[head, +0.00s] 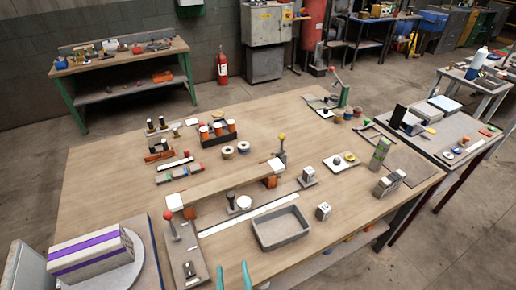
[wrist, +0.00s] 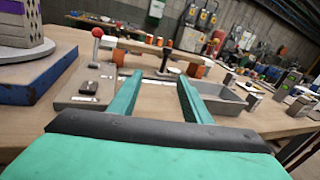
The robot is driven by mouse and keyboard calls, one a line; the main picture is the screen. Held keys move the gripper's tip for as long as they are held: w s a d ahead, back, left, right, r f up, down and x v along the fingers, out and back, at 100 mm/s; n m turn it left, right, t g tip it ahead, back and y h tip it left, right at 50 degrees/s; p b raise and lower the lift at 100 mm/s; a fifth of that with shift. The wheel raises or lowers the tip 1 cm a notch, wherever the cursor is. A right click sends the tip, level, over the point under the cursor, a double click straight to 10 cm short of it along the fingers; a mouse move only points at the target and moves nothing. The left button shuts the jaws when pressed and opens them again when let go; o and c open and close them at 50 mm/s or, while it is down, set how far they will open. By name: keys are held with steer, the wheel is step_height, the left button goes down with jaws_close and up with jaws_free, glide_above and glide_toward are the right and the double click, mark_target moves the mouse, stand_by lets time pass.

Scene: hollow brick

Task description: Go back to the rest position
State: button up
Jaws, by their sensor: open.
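My gripper (head: 233,266) shows at the bottom edge of the head view, its two teal fingers apart with nothing between them. In the wrist view my gripper (wrist: 160,78) points forward over the near side of the workbench, fingers spread and empty. The wooden workbench (head: 120,190) spreads out ahead of it. A pale block with purple bands (head: 90,253), which looks like the hollow brick, rests on a round plate at the lower left of the head view. It also shows in the wrist view (wrist: 18,22), left of my gripper and apart from it.
A grey tray (head: 281,228) lies right of my gripper. A red-knobbed lever device (head: 171,226) stands to its left, with a wooden bar (head: 225,187) on orange supports behind. Several small tools and parts cover the bench. A side table (head: 460,131) stands at right.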

steer(key=shift+s+d+f+n+h, duration=0.35)
steer(key=shift+s+f+n, duration=0.1)
steer(key=shift+n, duration=0.45)
steer(key=s+d+f+n+g+h, duration=0.1)
steer(key=s+d+n, duration=0.2)
steer(key=s+n, duration=0.6)
steer(key=s+d+f+n+g+h, duration=0.1)
steer(key=s+d+n, duration=0.2)
steer(key=s+n, duration=0.7)
steer(key=n, duration=1.1)
steer(key=shift+n+h, duration=0.35)
steer(key=shift+n, duration=0.05)
